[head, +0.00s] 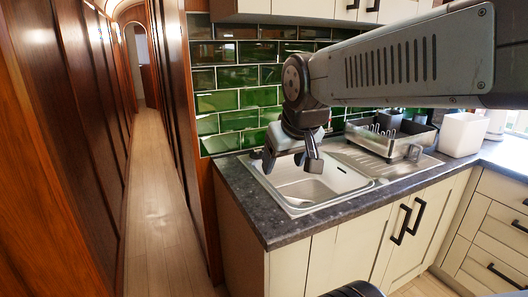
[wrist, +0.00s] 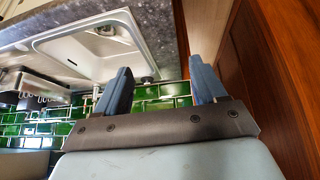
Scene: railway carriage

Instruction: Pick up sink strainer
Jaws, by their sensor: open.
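My gripper (head: 291,162) is open and empty above the left part of the sink (head: 350,187). Its two blue-grey fingers (wrist: 160,68) are spread apart in the wrist view, with nothing between them but counter, tiles and wood behind. The sink (wrist: 72,50) also shows in the wrist view, with a small round fitting (wrist: 106,31) in its basin. A small dark-and-pale round piece (wrist: 148,80) sits by the sink's edge near the tiles. I cannot tell whether either is the sink strainer. My gripper hides part of the basin in the head view.
A dish rack (head: 392,138) stands on the drainboard, with a white container (head: 462,134) to its right. Green tiles (head: 236,100) rise behind the dark counter (head: 285,229). A wooden wall end stands left of the counter, beside a clear corridor floor (head: 160,215).

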